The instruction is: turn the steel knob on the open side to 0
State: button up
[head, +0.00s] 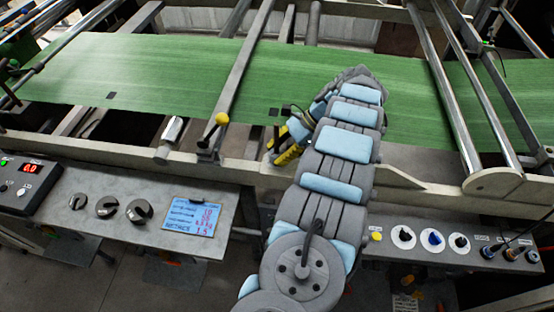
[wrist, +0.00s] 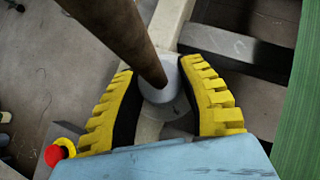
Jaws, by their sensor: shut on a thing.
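My gripper (wrist: 165,108) has its two yellow ribbed fingers on either side of a light grey round knob (wrist: 160,88) in the wrist view, and is shut on it. A brown rod (wrist: 125,35) crosses in front of part of this knob, and no scale or mark on it can be read. In the head view my gripper (head: 287,150) is low at the near rail, beside the green web, and my arm hides what it holds. Another steel cylinder (head: 172,130) stands on the rail further left.
The green sheet (head: 170,75) runs behind the rail (head: 120,152). A yellow ball-topped lever (head: 221,118) stands left of my gripper. Control panels carry black dials (head: 106,207), a blue display (head: 193,216) and white-ringed knobs (head: 403,237). A red button (wrist: 55,155) shows in the wrist view.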

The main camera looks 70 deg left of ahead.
jog(key=shift+n+h+b, duration=0.4)
jog(key=shift+n+b, duration=0.1)
jog(key=shift+b, duration=1.1)
jog(key=o, duration=1.2)
jog(key=shift+d+r+p, duration=0.1)
jog(key=shift+r+p, duration=0.15)
jog(key=shift+p, duration=0.9)
jog(key=m+y+p, duration=0.1)
jog(key=m+p, duration=0.1)
jog(key=p, duration=0.4)
jog(key=shift+f+y, duration=0.1)
jog(key=shift+y, duration=0.3)
jog(key=m+y+p, duration=0.1)
jog(key=p, duration=0.5)
jog(key=shift+m, duration=0.3)
jog(key=m+t+y+p, duration=0.2)
jog(key=m+p, duration=0.2)
jog(key=p, duration=0.7)
jog(key=shift+y, duration=0.4)
jog(key=m+t+y+p, duration=0.1)
jog(key=m+p, duration=0.1)
jog(key=p, duration=0.3)
jog(key=shift+s+m+p, duration=0.15)
jog(key=shift+m+p, duration=0.15)
jog(key=shift+p, duration=0.05)
